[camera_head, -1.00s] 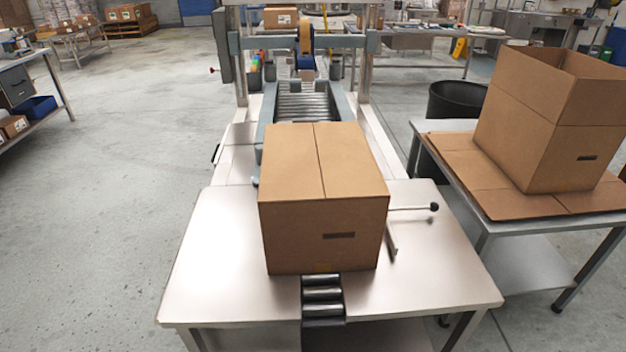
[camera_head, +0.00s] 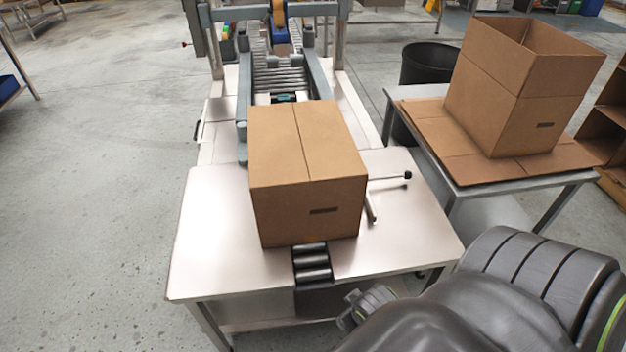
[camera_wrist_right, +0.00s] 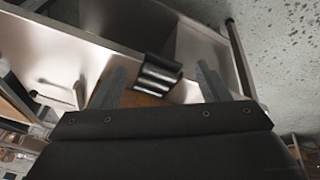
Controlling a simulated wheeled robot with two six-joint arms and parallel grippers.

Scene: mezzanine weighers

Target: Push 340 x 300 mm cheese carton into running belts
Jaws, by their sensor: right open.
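A closed brown cheese carton (camera_head: 308,210) stands upright on the steel infeed table (camera_head: 205,245), over a short strip of black and silver rollers (camera_head: 312,262). The running belts are not clearly visible; a roller conveyor (camera_head: 280,75) lies behind the carton, between grey side rails. My right arm comes in at the lower right of the head view, with its wrist in front of the table's front edge, short of the carton. In the right wrist view my right gripper (camera_wrist_right: 160,85) has its two fingers apart, with the rollers and a brown patch between them. My left gripper is out of view.
A side table (camera_head: 545,205) at the right carries a tall open carton (camera_head: 520,95) on flattened cardboard. A black bin (camera_head: 430,65) stands behind it. A black-knobbed lever (camera_head: 390,178) sticks out right of the carton. The floor at left is clear.

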